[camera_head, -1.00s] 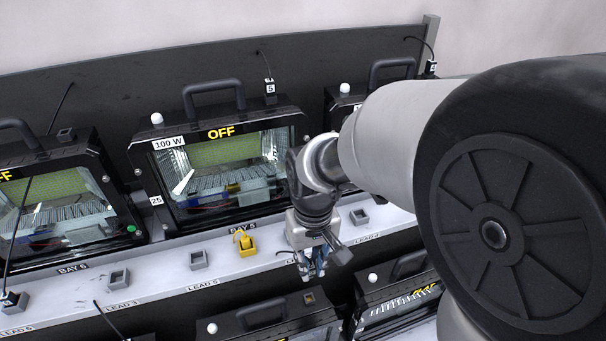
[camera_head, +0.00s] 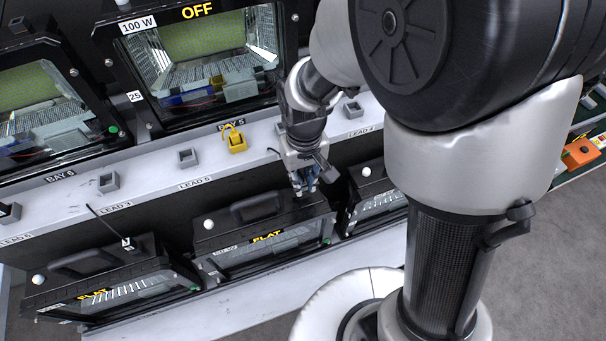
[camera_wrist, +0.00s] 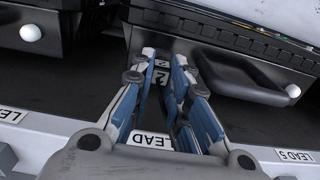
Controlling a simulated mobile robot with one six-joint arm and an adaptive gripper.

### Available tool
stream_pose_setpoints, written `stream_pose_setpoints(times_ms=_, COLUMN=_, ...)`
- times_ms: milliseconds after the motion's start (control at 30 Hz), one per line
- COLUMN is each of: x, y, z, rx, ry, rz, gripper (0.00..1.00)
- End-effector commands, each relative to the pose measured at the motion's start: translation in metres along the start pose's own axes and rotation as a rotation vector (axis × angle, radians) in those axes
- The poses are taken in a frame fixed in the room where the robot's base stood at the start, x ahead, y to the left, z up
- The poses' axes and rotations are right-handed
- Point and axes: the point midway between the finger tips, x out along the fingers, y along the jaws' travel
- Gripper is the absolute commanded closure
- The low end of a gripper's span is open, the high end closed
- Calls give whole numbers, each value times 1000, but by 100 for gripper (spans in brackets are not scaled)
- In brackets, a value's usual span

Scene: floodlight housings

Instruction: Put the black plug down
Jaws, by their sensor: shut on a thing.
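My gripper (camera_head: 304,188) is shut on the black plug and hangs at the front edge of the white ledge (camera_head: 160,185), near the lower middle housing. In the wrist view the black plug (camera_wrist: 164,72) shows between the blue-padded fingers (camera_wrist: 167,80), with white labels marked "2". In the head view the plug is mostly hidden by the fingers. A "LEAD" label (camera_wrist: 150,140) on the ledge lies partly behind the gripper. Whether the plug touches anything below is not clear.
Several grey square holders, such as one empty (camera_head: 187,158), stand along the ledge with a yellow padlock-like piece (camera_head: 236,141). A lit housing marked OFF (camera_head: 200,65) stands behind. Another plug (camera_head: 126,243) stands at lower left.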

Motion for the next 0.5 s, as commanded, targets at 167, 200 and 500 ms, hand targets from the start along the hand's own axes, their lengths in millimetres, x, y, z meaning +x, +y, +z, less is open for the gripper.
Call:
stream_pose_setpoints(times_ms=167, x=6, y=0, z=0, rx=0, ry=0, rz=0, gripper=100)
stream_pose_setpoints(times_ms=200, x=7, y=0, z=0, rx=0, ry=0, rz=0, gripper=100)
stream_pose_setpoints(times_ms=500, x=12, y=0, z=0, rx=0, ry=-1, rz=0, gripper=77)
